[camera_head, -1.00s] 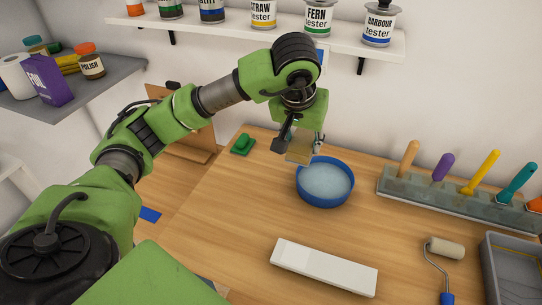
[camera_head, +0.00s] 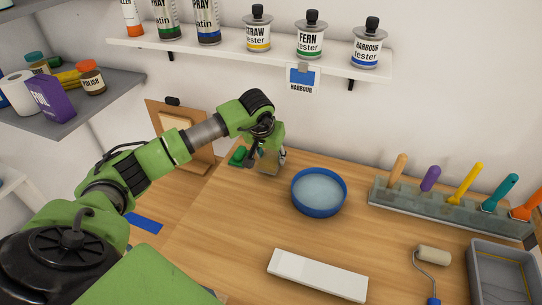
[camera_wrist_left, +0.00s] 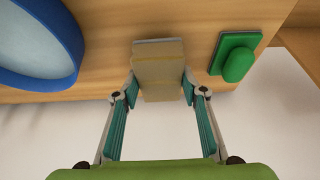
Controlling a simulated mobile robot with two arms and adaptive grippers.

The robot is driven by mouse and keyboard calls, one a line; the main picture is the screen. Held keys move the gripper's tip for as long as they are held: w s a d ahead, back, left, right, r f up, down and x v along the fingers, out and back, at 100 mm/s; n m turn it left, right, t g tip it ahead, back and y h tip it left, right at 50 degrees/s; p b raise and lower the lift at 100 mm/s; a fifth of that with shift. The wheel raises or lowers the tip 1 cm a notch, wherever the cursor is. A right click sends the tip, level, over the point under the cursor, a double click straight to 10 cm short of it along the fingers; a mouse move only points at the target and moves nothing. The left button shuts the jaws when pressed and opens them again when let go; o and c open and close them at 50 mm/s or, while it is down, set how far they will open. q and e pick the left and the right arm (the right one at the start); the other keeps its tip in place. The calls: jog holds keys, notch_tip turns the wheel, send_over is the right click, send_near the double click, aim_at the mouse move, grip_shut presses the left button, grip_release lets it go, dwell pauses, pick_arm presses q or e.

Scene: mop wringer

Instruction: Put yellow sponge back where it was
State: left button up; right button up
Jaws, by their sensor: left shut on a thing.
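The yellow sponge (camera_wrist_left: 158,68) is a dull yellow-tan block with a greyish far edge. In the left wrist view it sits between the two fingers of my left gripper (camera_wrist_left: 159,90), which is shut on it. In the head view the sponge (camera_head: 267,165) shows below my left gripper (camera_head: 269,156), near the back edge of the wooden table. It is between the green block and the blue bowl. I cannot tell whether its underside touches the table. My right gripper is out of view.
A green block (camera_head: 238,156) lies just left of the sponge. A blue bowl (camera_head: 319,192) of pale liquid stands to the right. A rack (camera_head: 440,205) of coloured handles, a white block (camera_head: 318,275), a roller (camera_head: 433,255) and a grey tray (camera_head: 503,272) are farther right or nearer.

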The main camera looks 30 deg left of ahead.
pick_arm(q)
jog(key=shift+f, duration=0.65)
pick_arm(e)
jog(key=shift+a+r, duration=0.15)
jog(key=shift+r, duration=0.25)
pick_arm(q)
jog(key=shift+f, duration=0.25)
jog(key=o, duration=1.2)
jog(key=shift+r, duration=0.1)
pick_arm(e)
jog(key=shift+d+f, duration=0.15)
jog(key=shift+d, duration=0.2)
